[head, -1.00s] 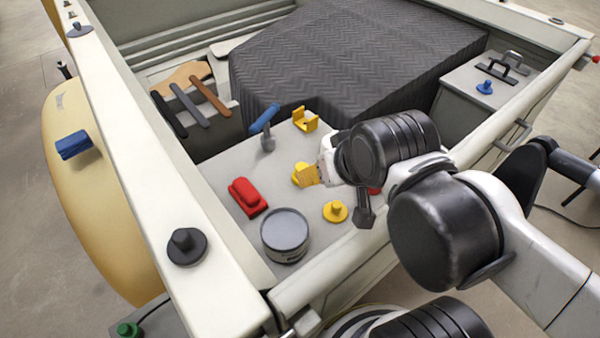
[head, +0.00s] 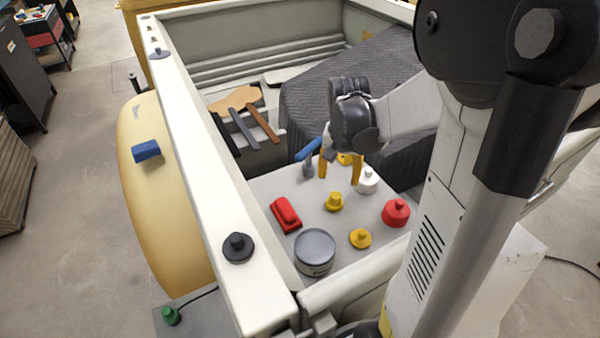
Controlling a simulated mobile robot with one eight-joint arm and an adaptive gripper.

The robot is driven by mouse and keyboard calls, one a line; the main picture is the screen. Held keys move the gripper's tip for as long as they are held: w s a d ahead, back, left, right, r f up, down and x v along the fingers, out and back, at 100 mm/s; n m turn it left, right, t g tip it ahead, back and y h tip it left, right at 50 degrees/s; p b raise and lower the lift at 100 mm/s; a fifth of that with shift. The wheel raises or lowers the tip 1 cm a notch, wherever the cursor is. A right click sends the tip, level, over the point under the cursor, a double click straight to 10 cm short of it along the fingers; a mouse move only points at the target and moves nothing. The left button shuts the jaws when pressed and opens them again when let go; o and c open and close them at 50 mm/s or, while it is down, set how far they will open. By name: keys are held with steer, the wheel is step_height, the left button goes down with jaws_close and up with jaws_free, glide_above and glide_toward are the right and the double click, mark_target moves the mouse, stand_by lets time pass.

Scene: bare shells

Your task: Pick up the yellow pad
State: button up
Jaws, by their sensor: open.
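A small yellow piece with a stub on top (head: 334,201) stands on the grey panel (head: 262,185). A flatter, round yellow piece with a knob (head: 360,238) lies nearer the front edge. I cannot tell for certain which is the yellow pad. My gripper (head: 340,181) points down with its orange-yellow fingers spread and nothing between them. It appears above and slightly behind the stubbed yellow piece, apart from it. Another yellow piece (head: 344,159) is partly hidden behind the gripper.
A red block (head: 286,214), a grey tin (head: 315,253), a red knobbed piece (head: 396,212), a white one (head: 367,181) and a blue-handled tool (head: 308,151) share the panel. A pale rail (head: 215,180) borders the left. A dark quilted cover (head: 315,95) lies behind.

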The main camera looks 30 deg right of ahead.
mark_target(336, 194)
steer(key=f, duration=0.1)
steer(key=f+b, duration=0.1)
steer(key=f, duration=0.3)
steer(key=shift+w+d+f, duration=0.1)
steer(key=shift+w+d, duration=0.1)
steer(key=shift+d, duration=0.1)
steer(key=f+b, duration=0.1)
steer(key=f, duration=0.2)
steer(key=f+b, duration=0.1)
steer(key=f, duration=0.1)
steer(key=shift+w+f+b, duration=0.2)
steer(key=shift+w+b, duration=0.05)
steer(key=shift+b, duration=0.1)
steer(key=c, duration=1.2)
steer(key=shift+r, duration=0.1)
